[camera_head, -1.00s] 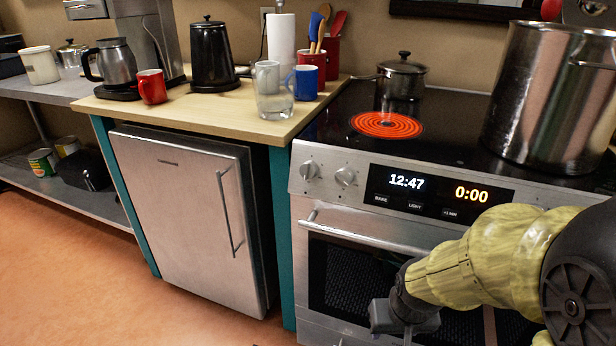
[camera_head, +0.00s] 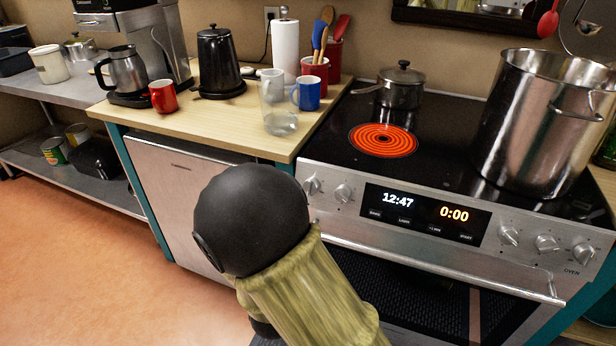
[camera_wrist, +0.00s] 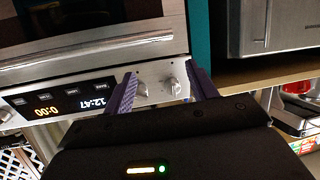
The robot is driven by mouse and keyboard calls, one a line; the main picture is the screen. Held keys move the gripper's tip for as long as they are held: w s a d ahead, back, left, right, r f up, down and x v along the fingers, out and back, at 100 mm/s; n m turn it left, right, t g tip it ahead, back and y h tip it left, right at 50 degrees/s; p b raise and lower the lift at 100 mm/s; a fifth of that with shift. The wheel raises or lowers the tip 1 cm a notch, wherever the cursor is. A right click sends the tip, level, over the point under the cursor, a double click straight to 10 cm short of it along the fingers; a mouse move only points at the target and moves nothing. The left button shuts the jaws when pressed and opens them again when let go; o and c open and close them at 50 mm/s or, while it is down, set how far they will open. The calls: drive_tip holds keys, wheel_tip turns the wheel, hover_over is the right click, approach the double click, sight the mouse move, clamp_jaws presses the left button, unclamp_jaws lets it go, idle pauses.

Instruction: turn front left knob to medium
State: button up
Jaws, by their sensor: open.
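On the oven's front panel two silver knobs sit left of the display: an outer knob (camera_head: 311,185) and an inner knob (camera_head: 343,193). In the wrist view, which looks upside down, they are the outer knob (camera_wrist: 173,86) and the inner knob (camera_wrist: 142,90). My gripper (camera_wrist: 162,72) is open, with its purple fingers pointing at the panel. Both knobs appear between the fingers, the outer one nearer the right finger. I cannot tell if anything touches. In the head view my gripper is hidden. The knob markings are too small to read.
The left front burner (camera_head: 383,140) glows red. A small lidded pot (camera_head: 401,88) stands behind it and a large steel pot (camera_head: 528,125) to the right. The oven handle (camera_head: 440,268) runs below the panel. A glass (camera_head: 280,123) stands near the wooden counter's edge.

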drive_tip(key=s+a+r+t+p, duration=0.1)
drive_tip(key=r, duration=0.2)
drive_tip(key=s+a+r+t+h+p, duration=0.1)
drive_tip(key=s+r+t, duration=0.1)
drive_tip(key=r, duration=0.1)
drive_tip(key=shift+a+n+t, duration=0.3)
drive_tip(key=shift+a+n, duration=0.05)
drive_tip(key=shift+n, duration=0.05)
drive_tip(key=shift+r, duration=0.1)
drive_tip(key=x, duration=1.7)
drive_tip(key=shift+d, duration=0.15)
drive_tip(key=shift+w, duration=0.15)
drive_tip(key=shift+c, duration=0.2)
drive_tip(key=c, duration=1)
